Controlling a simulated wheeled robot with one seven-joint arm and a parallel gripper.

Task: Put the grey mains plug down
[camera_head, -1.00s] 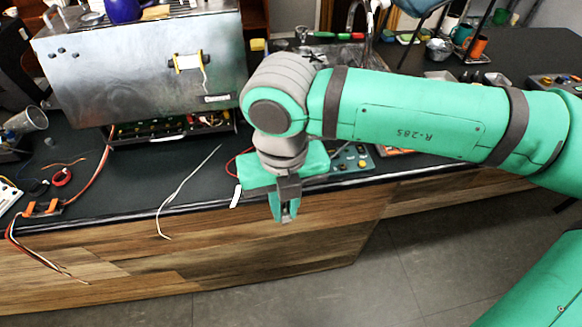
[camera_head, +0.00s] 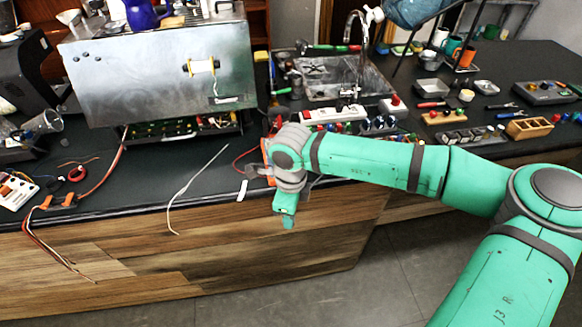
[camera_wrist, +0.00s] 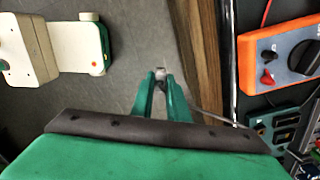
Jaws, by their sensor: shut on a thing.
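My gripper (camera_head: 287,222) hangs just in front of the counter's front edge in the head view, pointing down. In the wrist view its two green fingers (camera_wrist: 160,78) are closed on a small grey piece, which I take to be the grey mains plug (camera_wrist: 160,71). Most of the plug is hidden by the fingers, and it cannot be made out in the head view. A thin grey cord (camera_wrist: 215,115) runs from beside the fingers toward the counter in the wrist view. Below the fingertips is grey floor, with the wooden counter front to their right.
The opened metal brewer (camera_head: 150,75) stands on the dark counter (camera_head: 130,195). A pale cable (camera_head: 196,180) hangs over its edge. An orange meter (camera_wrist: 282,55) lies near the gripper. A power strip (camera_head: 335,113) and several tools lie farther right. Bare counter shows around the pale cable.

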